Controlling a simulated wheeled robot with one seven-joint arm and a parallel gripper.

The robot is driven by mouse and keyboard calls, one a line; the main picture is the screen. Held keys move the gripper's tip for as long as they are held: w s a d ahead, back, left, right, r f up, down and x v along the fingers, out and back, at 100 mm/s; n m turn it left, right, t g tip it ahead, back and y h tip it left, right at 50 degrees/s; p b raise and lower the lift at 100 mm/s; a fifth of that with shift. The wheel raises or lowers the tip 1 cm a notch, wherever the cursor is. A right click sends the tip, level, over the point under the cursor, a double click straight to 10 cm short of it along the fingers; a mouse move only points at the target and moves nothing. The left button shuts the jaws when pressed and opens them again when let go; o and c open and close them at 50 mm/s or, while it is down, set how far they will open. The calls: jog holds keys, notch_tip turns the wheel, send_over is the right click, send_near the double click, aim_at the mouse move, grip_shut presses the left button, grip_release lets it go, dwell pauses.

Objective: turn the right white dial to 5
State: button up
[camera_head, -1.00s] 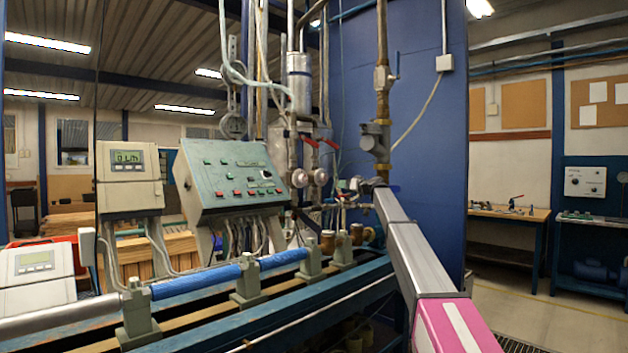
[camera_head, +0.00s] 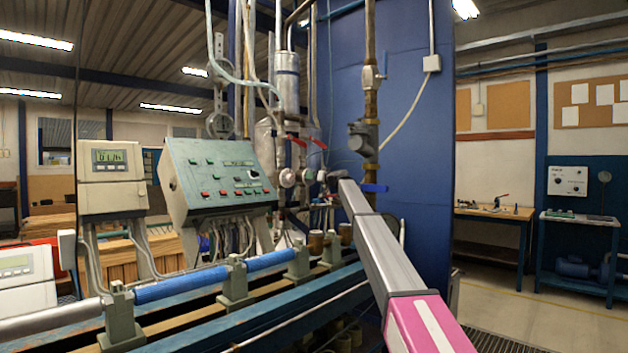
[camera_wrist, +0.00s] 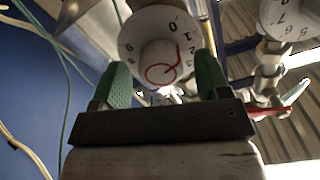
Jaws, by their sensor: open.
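Two white dials are on the pipes right of the control panel: the left white dial (camera_head: 287,178) and the right white dial (camera_head: 308,175). The wrist view is roughly upside down, so the right white dial (camera_wrist: 158,35) shows there at top centre. Its knob has a red curved mark, and the digits 0 and 1 show at its upper right. The left white dial (camera_wrist: 288,17) is cut off at the top right. My gripper (camera_wrist: 162,72) is open, with green fingers on either side of the right dial's knob in the picture. I cannot tell whether they touch it.
The green control panel (camera_head: 220,178) stands left of the dials. Red-handled valves (camera_head: 318,143) sit just above them. A blue wall panel (camera_head: 408,125) and a vertical pipe with a valve (camera_head: 366,138) are to the right. The bench with blue pipes (camera_head: 190,283) runs below.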

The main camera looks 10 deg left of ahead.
jog(key=shift+w+a, duration=0.25)
jog(key=c, duration=0.9)
